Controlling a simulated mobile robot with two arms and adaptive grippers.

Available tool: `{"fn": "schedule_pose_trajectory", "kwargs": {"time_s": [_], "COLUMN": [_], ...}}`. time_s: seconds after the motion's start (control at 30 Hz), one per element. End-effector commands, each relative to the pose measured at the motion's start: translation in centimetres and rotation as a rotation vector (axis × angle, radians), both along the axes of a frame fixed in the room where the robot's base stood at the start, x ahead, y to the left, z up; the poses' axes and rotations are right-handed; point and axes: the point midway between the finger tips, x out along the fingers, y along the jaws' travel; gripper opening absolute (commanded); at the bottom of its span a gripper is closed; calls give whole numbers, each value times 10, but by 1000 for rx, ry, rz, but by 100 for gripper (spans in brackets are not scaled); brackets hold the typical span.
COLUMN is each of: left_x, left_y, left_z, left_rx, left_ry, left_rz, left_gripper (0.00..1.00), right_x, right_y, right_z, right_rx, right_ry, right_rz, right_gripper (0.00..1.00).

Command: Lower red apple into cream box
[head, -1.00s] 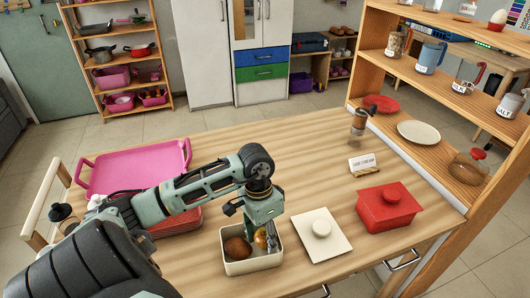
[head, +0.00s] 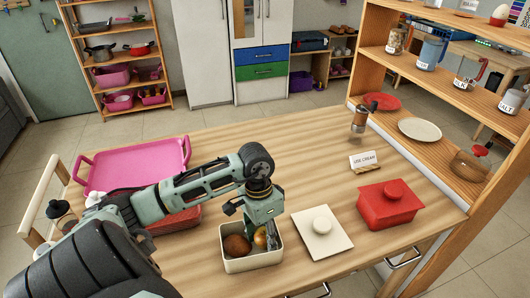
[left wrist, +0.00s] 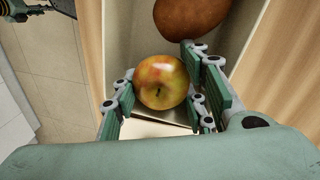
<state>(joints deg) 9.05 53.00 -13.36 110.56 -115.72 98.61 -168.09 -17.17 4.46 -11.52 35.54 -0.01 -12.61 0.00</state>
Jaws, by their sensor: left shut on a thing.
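The apple (head: 261,237), yellow with red blush, is between the fingers of my left gripper (head: 267,235). In the left wrist view the apple (left wrist: 162,80) sits between the two finger pads of the left gripper (left wrist: 158,92), which is shut on it. The apple is inside the open cream box (head: 252,266), near its right end in the head view. Whether it touches the box floor cannot be told. A brown potato-like item (head: 236,246) lies in the box beside it; it also shows in the left wrist view (left wrist: 192,14). My right gripper is out of view.
A cream lid (head: 330,246) with a round knob lies right of the box. Beyond it are a red lidded box (head: 388,208) and a small "USE CREAM" sign (head: 364,162). A pink tray (head: 130,165) is at the left. The table's middle is clear. A wooden shelf stands right.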

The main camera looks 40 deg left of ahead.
Motion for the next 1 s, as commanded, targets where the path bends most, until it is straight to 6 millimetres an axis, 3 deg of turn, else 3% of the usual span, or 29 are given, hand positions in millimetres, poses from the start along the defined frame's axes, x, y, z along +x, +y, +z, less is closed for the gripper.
{"fn": "schedule_pose_trajectory", "kwargs": {"time_s": [0.2,0.23,0.47,0.87,0.9,1.0], "left_x": [0,0,0,0,0,0], "left_y": [0,0,0,0,0,0], "left_z": [0,0,0,0,0,0], "left_rx": [0,0,0,0,0,0], "left_ry": [-1,-1,-1,0,0,0], "left_rz": [0,0,0,1,1,1], "left_gripper": [11,43,62,62,55,50], "right_x": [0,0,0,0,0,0], "right_y": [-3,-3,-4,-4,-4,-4], "right_z": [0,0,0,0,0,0], "right_rx": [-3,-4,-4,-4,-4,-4], "right_ry": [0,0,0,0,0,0], "right_rz": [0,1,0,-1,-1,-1], "right_gripper": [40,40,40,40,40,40]}}
